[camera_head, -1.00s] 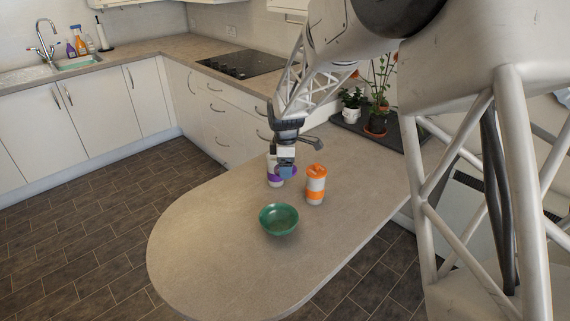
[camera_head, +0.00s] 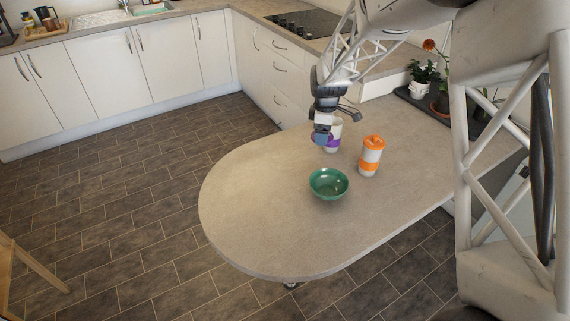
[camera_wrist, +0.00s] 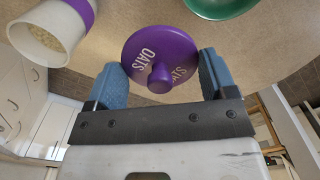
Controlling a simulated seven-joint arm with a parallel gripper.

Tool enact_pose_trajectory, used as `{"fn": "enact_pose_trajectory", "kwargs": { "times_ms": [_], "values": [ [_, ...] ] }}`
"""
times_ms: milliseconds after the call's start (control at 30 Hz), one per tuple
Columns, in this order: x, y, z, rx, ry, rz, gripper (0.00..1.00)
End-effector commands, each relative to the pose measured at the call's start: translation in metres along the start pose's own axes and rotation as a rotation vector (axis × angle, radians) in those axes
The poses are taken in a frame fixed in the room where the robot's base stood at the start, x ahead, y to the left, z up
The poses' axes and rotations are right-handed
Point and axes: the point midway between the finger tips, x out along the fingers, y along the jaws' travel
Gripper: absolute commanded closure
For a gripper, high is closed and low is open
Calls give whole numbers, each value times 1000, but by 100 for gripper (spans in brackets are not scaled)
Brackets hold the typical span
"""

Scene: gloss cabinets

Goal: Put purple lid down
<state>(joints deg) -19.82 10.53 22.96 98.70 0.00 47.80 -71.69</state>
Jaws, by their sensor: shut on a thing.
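The purple lid (camera_wrist: 160,58), round with a knob and pale lettering reading OATS, is held between the blue fingertips of my gripper (camera_wrist: 163,80) in the wrist view. In the head view my gripper (camera_head: 322,134) is over the table, just left of the white cup with a purple band (camera_head: 334,144), and hides most of the lid. The cup stands upright. In the wrist view the cup (camera_wrist: 47,32) is uncovered, with pale grainy contents. I cannot tell the lid's exact height above the table.
A green bowl (camera_head: 328,184) stands in front of my gripper. An orange-lidded cup (camera_head: 370,155) stands to the right. Potted plants (camera_head: 424,82) are at the back right. The rounded left and front part of the table (camera_head: 262,222) is clear.

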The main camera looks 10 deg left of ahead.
Motion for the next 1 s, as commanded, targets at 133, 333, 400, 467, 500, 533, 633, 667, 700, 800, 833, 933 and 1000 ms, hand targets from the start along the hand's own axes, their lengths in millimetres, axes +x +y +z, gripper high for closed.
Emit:
{"fn": "enact_pose_trajectory", "kwargs": {
  "times_ms": [133,333,400,467,500,533,633,667,700,800,833,933,1000],
  "values": [
    [17,3,-43,2,-1,-2,44],
    [36,5,-94,14,0,0,44],
    [42,4,-108,17,0,-1,44],
    [46,4,-118,20,0,-1,44],
    [48,3,-123,22,0,-1,44],
    [49,3,-127,22,0,0,44],
    [52,3,-134,25,0,0,44],
    [53,3,-135,25,0,0,44],
    [54,3,-137,26,0,0,44],
    [54,3,-138,27,0,0,44],
    [54,3,-138,27,0,0,44],
    [54,3,-137,27,0,0,44],
    [54,2,-137,27,0,0,44]
  ]
}}
